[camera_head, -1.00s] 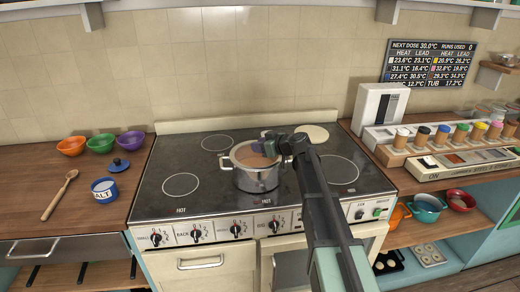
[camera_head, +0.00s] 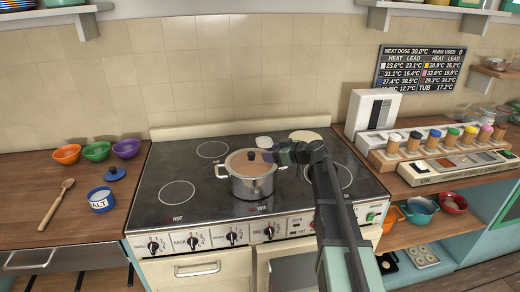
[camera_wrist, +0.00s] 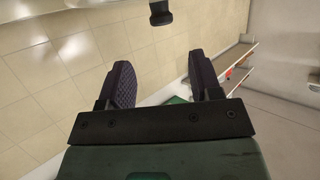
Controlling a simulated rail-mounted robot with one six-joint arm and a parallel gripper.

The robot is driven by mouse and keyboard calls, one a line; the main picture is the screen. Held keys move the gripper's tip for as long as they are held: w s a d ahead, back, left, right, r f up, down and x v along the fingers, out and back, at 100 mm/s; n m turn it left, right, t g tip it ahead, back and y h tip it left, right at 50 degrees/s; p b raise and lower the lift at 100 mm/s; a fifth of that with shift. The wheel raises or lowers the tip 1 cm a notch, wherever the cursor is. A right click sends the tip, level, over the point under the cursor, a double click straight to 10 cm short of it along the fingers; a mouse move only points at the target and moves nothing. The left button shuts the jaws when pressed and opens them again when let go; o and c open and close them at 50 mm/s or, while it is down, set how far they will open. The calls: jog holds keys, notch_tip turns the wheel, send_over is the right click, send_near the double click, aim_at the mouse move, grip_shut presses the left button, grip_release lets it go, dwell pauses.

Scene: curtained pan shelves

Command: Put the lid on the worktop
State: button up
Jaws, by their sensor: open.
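A steel pot (camera_head: 252,187) with two side handles stands on the stove. A lid (camera_head: 242,163) with a dark knob (camera_head: 250,156) appears to sit level on it, with brown showing beneath. A small blue lid (camera_head: 114,174) lies on the left worktop (camera_head: 30,205), behind the salt pot (camera_head: 101,200). My gripper (camera_head: 272,156) is at the pot's right rim, close to the lid; whether it touches is unclear. In the wrist view its two fingers (camera_wrist: 162,82) are apart with nothing between them. A dark rounded thing (camera_wrist: 160,13) at the top edge there is unclear.
A wooden spoon (camera_head: 58,204) and several coloured bowls (camera_head: 97,151) share the left worktop; bare wood lies around them. A pale disc (camera_head: 305,136) lies at the stove's back right. The right worktop holds a white box (camera_head: 372,110) and a jar rack (camera_head: 440,150).

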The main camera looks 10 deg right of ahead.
jog(key=s+a+f+m+g+h, duration=0.2)
jog(key=s+a+f+g, duration=0.15)
jog(key=s, duration=0.55)
jog(key=s+a+f+m+g+h, duration=0.1)
jog(key=s+a+f+g, duration=0.25)
jog(key=s, duration=0.55)
jog(key=s+f+m+g+h, duration=0.3)
jog(key=s+m+h, duration=0.2)
jog(key=s, duration=0.8)
jog(key=shift+s+d+f+m+h, duration=0.2)
jog(key=shift+d+f+m+h, duration=0.1)
jog(key=shift+h, duration=0.6)
jog(key=shift+o, duration=0.2)
jog(key=shift+w, duration=0.1)
